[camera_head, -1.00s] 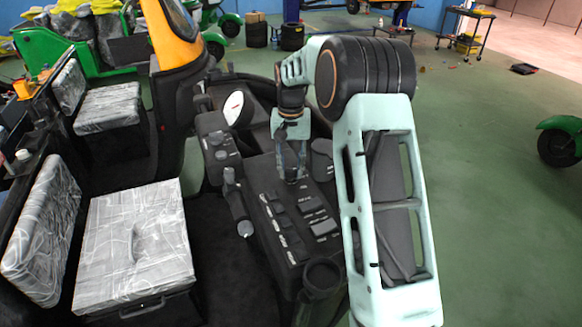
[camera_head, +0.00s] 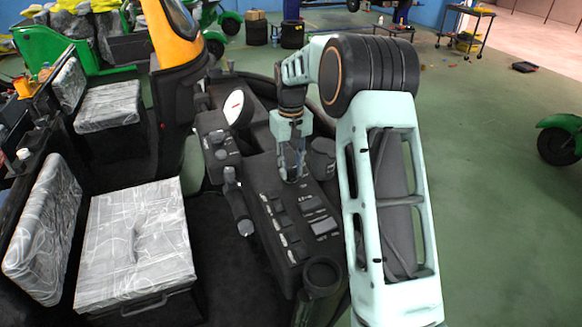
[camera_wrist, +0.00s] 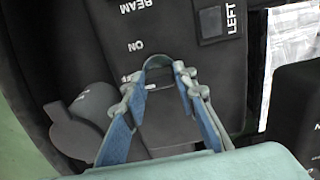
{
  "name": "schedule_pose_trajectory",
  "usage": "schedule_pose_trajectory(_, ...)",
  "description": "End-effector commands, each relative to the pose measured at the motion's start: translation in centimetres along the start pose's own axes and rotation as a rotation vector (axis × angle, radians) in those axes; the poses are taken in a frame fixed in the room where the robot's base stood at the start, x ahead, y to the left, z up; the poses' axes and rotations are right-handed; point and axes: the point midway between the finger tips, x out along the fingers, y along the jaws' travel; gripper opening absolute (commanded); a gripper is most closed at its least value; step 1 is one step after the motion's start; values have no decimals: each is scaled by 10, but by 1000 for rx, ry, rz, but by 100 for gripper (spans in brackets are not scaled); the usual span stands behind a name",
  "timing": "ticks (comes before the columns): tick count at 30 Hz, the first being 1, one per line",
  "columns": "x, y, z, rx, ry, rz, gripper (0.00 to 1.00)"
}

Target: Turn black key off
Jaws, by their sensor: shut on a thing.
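My gripper (camera_wrist: 158,78) is over the dark control panel (camera_wrist: 115,45) in the wrist view, its blue-padded fingers spread at the base and their tips close together. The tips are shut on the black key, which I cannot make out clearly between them. A rounded grey rim shows just beyond the tips. The panel carries the printed words ON and OFF beside them, OFF partly covered by a finger. In the head view my gripper (camera_head: 291,176) points down at the upper end of the panel, and the key is hidden there.
A dark rounded knob (camera_wrist: 93,103) stands left of the fingers in the wrist view. The panel also has a LEFT switch (camera_wrist: 212,20). In the head view, rows of switches (camera_head: 318,226) and a lever (camera_head: 233,192) are close by. Wrapped seats (camera_head: 135,240) stand to the left.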

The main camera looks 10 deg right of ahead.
Motion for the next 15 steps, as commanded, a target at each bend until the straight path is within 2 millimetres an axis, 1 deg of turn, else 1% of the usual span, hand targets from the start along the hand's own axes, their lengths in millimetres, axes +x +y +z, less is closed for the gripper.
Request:
schedule_pose_trajectory(7, 0, 0, 0, -3, -1, 1, 2)
schedule_pose_trajectory(8, 0, 0, 0, -3, -1, 1, 29)
schedule_pose_trajectory(12, 0, 0, 0, -2, -1, 1, 44)
schedule_pose_trajectory(15, 0, 0, 0, -1, -1, 1, 44)
